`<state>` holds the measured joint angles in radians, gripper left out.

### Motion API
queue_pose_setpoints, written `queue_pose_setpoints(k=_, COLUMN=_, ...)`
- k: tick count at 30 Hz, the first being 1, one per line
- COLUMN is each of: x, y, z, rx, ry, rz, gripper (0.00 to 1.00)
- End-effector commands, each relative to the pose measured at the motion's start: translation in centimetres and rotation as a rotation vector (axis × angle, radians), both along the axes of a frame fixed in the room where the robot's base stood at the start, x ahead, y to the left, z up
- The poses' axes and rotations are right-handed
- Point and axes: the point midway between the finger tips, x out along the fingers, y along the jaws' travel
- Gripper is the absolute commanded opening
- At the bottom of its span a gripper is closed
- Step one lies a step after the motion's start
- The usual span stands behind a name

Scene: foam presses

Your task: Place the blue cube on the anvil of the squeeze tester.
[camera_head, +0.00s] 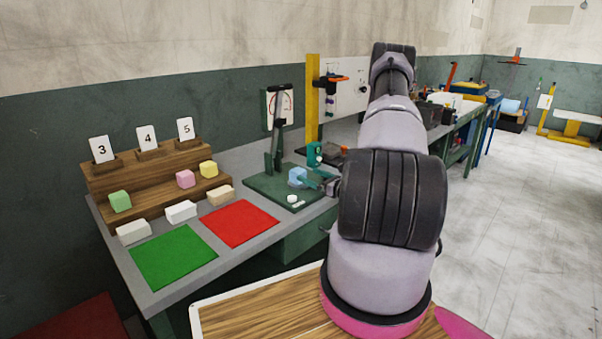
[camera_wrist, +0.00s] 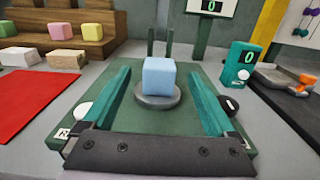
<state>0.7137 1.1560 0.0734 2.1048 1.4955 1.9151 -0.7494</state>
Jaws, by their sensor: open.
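The light blue cube (camera_wrist: 160,75) sits upright on the round grey anvil (camera_wrist: 158,101) in the wrist view. The anvil is on the green base plate of the squeeze tester (camera_wrist: 190,121). In the head view the cube (camera_head: 297,175) shows on the tester's base (camera_head: 262,187), just left of my gripper (camera_head: 313,178). My gripper (camera_wrist: 156,72) is open, its two teal fingers reaching forward on either side of the cube and anvil. In the wrist view gaps show between the fingers and the cube.
A teal box (camera_wrist: 237,66) reading 0 stands right of the tester. A red mat (camera_head: 240,222) and a green mat (camera_head: 173,256) lie to the left. Wooden steps (camera_head: 160,182) hold coloured blocks and number cards. The tester's dark post (camera_head: 275,140) rises behind the cube.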

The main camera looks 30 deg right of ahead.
Motion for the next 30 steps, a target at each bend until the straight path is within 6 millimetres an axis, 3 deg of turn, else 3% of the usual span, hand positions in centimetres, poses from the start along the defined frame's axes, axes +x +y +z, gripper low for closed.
queue_pose_setpoints(k=4, x=-1.9, y=-0.7, z=0.0, rx=0.002, ry=0.001, rz=-0.002, gripper=0.92)
queue_pose_setpoints(k=10, x=-2.7, y=-0.9, z=0.1, rx=-0.002, ry=-0.002, rz=0.003, gripper=0.92)
queue_pose_setpoints(k=14, x=-2.1, y=0.5, z=2.4, rx=-0.029, ry=-0.02, rz=0.072, gripper=0.92)
queue_pose_setpoints(k=18, x=-1.6, y=5.2, z=8.4, rx=-0.124, ry=-0.063, rz=0.282, gripper=0.92)
queue_pose_setpoints(k=22, x=-2.9, y=10.9, z=14.5, rx=-0.261, ry=-0.097, rz=0.532, gripper=0.92)
queue_pose_setpoints(k=27, x=-6.9, y=17.2, z=20.6, rx=-0.484, ry=-0.125, rz=0.823, gripper=0.92)
queue_pose_setpoints(k=30, x=-9.8, y=20.0, z=23.3, rx=-0.637, ry=-0.138, rz=0.97, gripper=0.92)
